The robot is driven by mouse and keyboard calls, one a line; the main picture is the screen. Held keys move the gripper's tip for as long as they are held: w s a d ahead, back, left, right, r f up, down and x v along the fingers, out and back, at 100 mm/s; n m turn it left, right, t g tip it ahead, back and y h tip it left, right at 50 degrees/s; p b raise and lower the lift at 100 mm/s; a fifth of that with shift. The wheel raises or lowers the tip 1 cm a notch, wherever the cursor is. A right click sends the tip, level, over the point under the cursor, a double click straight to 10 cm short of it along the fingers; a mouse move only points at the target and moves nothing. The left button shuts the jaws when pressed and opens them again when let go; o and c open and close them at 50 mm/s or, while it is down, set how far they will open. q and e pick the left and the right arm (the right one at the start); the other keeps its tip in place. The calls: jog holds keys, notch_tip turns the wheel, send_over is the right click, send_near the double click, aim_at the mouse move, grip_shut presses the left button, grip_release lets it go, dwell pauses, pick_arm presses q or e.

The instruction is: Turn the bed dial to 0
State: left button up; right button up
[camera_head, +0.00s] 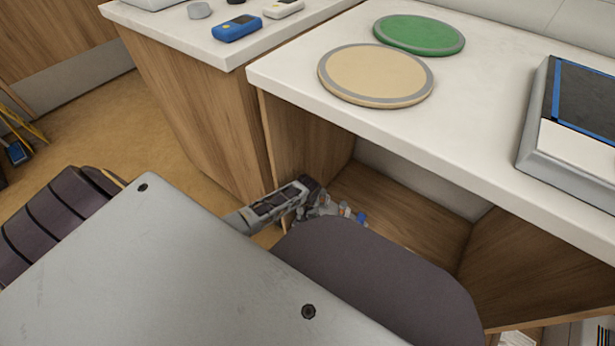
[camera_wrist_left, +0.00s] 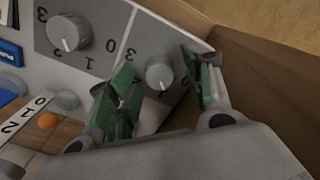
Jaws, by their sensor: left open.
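In the left wrist view, a pale panel carries a larger grey dial (camera_wrist_left: 68,33) at upper left and a smaller grey dial (camera_wrist_left: 159,74) near the middle. Each has a white pointer mark toward the bottom of the picture. Numerals surround them and look turned; which belongs to which dial is hard to tell, and so is which is the bed dial. My left gripper (camera_wrist_left: 161,88) is open, its green-padded fingers on either side of the smaller dial; contact is unclear. In the head view, the grey gripper (camera_head: 305,197) is low by the wooden compartment. My right gripper is not in view.
A wooden wall (camera_wrist_left: 250,85) stands close right. In the head view, a white counter (camera_head: 470,105) with green (camera_head: 419,33) and tan discs (camera_head: 376,74) overhangs the compartment.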

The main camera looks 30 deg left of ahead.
pick_arm(q)
jog(key=c, duration=1.1)
jog(key=shift+p, duration=0.3)
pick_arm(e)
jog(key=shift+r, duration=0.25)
pick_arm(q)
jog(key=shift+r+n+p, duration=0.1)
jog(key=shift+n+p, duration=0.25)
jog(key=shift+n, duration=0.05)
jog(key=n+p, duration=0.6)
jog(key=shift+d+n, duration=0.1)
jog(key=shift+n, duration=0.3)
jog(key=shift+n+p, duration=0.4)
jog(key=shift+n, duration=0.5)
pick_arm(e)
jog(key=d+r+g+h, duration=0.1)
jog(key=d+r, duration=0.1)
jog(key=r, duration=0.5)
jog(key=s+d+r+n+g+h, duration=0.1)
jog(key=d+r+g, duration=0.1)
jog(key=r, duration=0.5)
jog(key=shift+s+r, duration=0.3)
pick_arm(q)
jog(key=shift+o, duration=0.2)
